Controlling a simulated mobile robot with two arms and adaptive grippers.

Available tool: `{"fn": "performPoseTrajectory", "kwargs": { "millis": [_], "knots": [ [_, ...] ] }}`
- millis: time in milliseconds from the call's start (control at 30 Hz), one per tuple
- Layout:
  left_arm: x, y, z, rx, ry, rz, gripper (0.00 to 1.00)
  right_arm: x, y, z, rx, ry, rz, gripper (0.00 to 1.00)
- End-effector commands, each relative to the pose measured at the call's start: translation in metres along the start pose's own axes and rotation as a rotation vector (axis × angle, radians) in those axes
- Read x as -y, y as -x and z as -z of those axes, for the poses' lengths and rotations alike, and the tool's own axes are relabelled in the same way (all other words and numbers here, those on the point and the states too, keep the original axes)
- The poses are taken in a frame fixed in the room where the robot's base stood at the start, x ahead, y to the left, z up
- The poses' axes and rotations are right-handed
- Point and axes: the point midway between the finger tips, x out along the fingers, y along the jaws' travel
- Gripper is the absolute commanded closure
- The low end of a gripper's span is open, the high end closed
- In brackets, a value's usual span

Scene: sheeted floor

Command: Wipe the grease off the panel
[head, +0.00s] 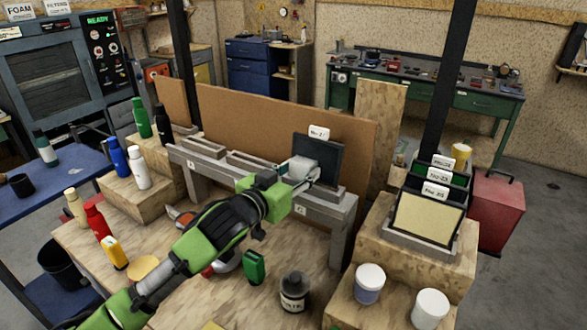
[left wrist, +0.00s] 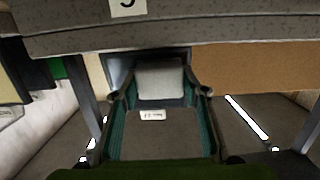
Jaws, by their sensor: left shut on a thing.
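A dark panel (head: 329,158) with a white label on its top edge stands upright at the right end of a grey slotted rack (head: 343,207). My left gripper (head: 302,180) is in front of the panel, shut on a pale grey block (head: 303,166). The block is right at the panel's face; I cannot tell whether it touches. In the left wrist view the block (left wrist: 160,82) sits between the fingertips of my left gripper (left wrist: 160,97). I cannot make out any grease; the block and gripper hide part of the panel. My right gripper is not in view.
A brown board (head: 250,118) stands behind the rack. Framed labelled panels (head: 428,217) stand on a wooden block at right. Several bottles stand at left.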

Motion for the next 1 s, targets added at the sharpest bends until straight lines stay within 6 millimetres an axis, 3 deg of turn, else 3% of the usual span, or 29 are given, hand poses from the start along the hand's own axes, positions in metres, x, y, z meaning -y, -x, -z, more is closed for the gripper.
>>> {"fn": "performPoseTrajectory", "kwargs": {
  "millis": [200,600,1000],
  "knots": [
    [0.003,-0.002,0.001,0.0,0.0,0.001,0.76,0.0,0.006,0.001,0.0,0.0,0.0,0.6],
    [0.038,-0.004,0.001,0.001,-0.001,0.003,0.76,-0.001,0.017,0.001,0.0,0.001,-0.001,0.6],
    [0.042,-0.004,0.0,0.0,-0.001,0.003,0.76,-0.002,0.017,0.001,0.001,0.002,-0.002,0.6]
  ]
}}
